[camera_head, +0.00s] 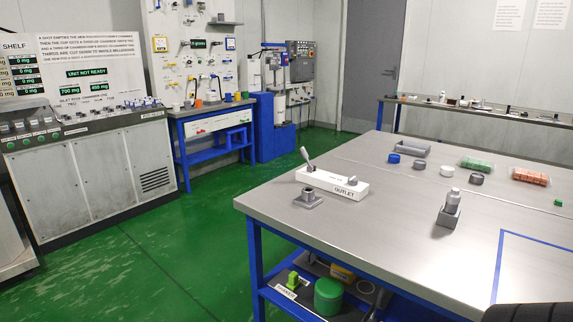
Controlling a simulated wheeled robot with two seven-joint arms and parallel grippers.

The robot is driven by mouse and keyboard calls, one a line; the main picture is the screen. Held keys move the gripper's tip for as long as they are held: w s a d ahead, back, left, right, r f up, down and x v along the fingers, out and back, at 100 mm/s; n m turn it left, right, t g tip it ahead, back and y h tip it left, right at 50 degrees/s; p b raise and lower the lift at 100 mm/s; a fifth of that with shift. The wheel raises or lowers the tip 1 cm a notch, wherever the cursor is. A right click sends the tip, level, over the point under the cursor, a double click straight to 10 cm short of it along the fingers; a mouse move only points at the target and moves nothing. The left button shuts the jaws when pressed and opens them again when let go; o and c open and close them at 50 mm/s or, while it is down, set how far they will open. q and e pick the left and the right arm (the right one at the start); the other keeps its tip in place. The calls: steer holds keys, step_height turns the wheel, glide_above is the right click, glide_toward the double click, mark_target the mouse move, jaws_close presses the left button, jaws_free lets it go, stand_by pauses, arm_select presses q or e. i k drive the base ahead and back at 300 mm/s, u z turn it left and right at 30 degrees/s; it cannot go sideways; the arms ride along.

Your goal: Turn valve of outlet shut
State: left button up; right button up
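The outlet is a white block (325,183) labelled "OUTLET" on the near left part of the grey table. A grey valve lever (306,157) stands up from its left end, tilted toward the upper left. A small grey knob (352,181) sits near its right end. A grey square-based fitting (308,198) is on the table just in front of the block. Whether the valve is open or shut cannot be told from here. Neither gripper shows; only a dark part, likely of my own arm, is at the bottom right corner.
Blue tape marks the right part. Green floor lies free left of the table.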

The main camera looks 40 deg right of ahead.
mark_target(352, 181)
steer(key=z, duration=0.4)
steer(key=i, duration=1.25)
steer(key=z, duration=1.15)
steer(key=i, duration=0.4)
steer(key=z, duration=0.35)
